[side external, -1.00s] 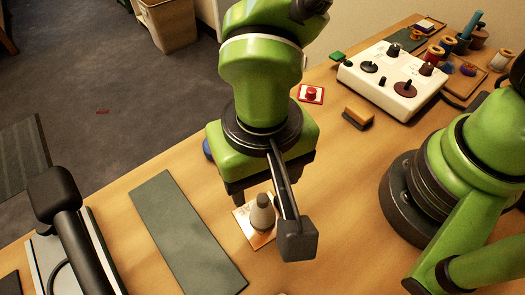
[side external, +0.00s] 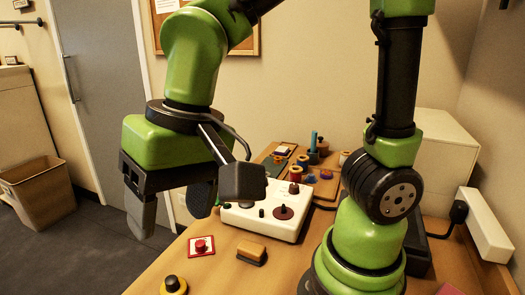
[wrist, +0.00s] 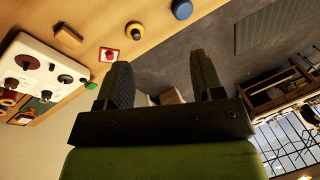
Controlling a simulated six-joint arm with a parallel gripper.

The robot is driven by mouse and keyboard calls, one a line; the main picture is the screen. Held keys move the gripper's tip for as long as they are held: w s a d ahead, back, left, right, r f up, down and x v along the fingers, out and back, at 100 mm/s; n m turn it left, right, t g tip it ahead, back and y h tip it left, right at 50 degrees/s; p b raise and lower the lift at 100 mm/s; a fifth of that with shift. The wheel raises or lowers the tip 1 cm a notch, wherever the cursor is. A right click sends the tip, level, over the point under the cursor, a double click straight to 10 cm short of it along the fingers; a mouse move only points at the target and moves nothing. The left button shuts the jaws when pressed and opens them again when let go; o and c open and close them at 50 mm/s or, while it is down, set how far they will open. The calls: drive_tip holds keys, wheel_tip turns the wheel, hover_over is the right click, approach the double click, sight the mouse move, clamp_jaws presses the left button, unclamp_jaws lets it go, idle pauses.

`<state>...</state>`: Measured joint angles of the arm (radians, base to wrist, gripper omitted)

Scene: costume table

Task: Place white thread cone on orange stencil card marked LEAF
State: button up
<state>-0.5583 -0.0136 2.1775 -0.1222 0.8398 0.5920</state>
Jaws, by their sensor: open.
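My gripper (side external: 171,213) is raised above the table's left edge, with its two dark fingers spread apart. In the wrist view my gripper (wrist: 163,78) also shows open, with nothing held between the fingers. The white thread cone and the orange stencil card marked LEAF are in neither current view.
A white control box (side external: 262,212) with knobs stands behind my gripper. A red button on a card (side external: 200,246), an orange-brown block (side external: 251,252) and a yellow-and-black knob (side external: 173,286) are nearer. Trays with spools (side external: 303,163) lie at the back. A bin (side external: 40,192) stands on the floor.

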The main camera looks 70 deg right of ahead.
drive_tip(key=s+d+r+t, duration=0.2)
drive_tip(key=s+d, duration=0.1)
drive_tip(key=d, duration=0.2)
drive_tip(key=s+d+r+t, duration=0.3)
drive_tip(key=d, duration=0.3)
drive_tip(key=shift+r, duration=0.3)
